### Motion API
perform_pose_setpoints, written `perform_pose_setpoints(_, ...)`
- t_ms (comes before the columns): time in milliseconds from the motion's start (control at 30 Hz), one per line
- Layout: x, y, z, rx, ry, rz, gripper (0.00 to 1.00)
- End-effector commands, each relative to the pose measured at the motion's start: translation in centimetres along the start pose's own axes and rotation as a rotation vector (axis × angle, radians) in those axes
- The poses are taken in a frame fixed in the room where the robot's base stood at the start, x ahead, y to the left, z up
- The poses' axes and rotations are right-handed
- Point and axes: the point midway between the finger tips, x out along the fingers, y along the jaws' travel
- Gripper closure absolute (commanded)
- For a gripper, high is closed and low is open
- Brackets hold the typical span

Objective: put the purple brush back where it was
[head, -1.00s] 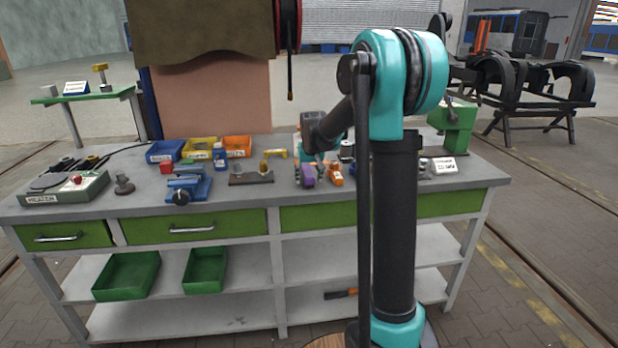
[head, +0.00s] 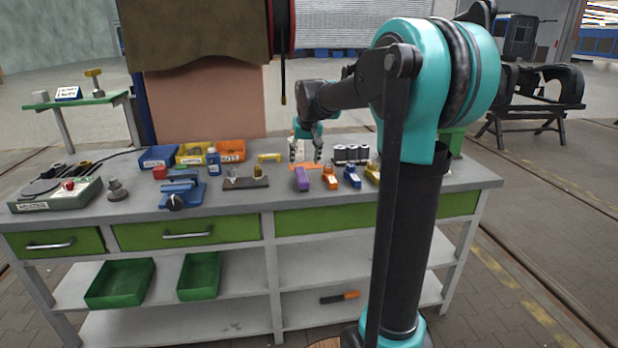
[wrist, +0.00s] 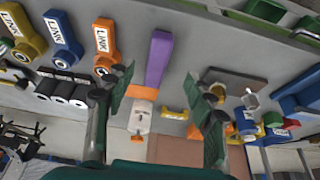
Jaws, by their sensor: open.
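The purple brush (head: 302,178) lies on the grey workbench top, left of the orange link. In the wrist view the purple brush (wrist: 157,62) shows upper centre, with its long side running toward my gripper. A white piece (wrist: 143,112) and orange patches adjoin its near end; I cannot tell whether they belong to it. My gripper (head: 307,157) is open and empty, behind and above the brush in the head view. In the wrist view my gripper (wrist: 163,84) has its two fingers spread on either side of the brush's near end, not closed on it.
A brown board (head: 246,183) with small parts lies to the left. Bench front before the brush is clear.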

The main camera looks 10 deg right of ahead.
Motion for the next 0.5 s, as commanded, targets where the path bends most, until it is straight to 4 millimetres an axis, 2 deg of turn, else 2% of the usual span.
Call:
perform_pose_setpoints(167, -0.1, 0.1, 0.8, 0.000, -0.001, 0.000, 0.46)
perform_pose_setpoints(267, 0.6, 0.7, 3.8, 0.002, -0.003, 0.000, 0.46)
perform_pose_setpoints(367, 1.9, 1.6, 9.6, 0.004, -0.007, 0.000, 0.46)
perform_pose_setpoints(400, 2.5, 2.0, 12.5, 0.003, -0.009, 0.000, 0.46)
perform_pose_setpoints(467, 3.5, 2.5, 17.0, 0.003, -0.011, 0.000, 0.46)
perform_pose_setpoints(500, 4.1, 2.9, 20.1, 0.004, -0.013, 0.000, 0.46)
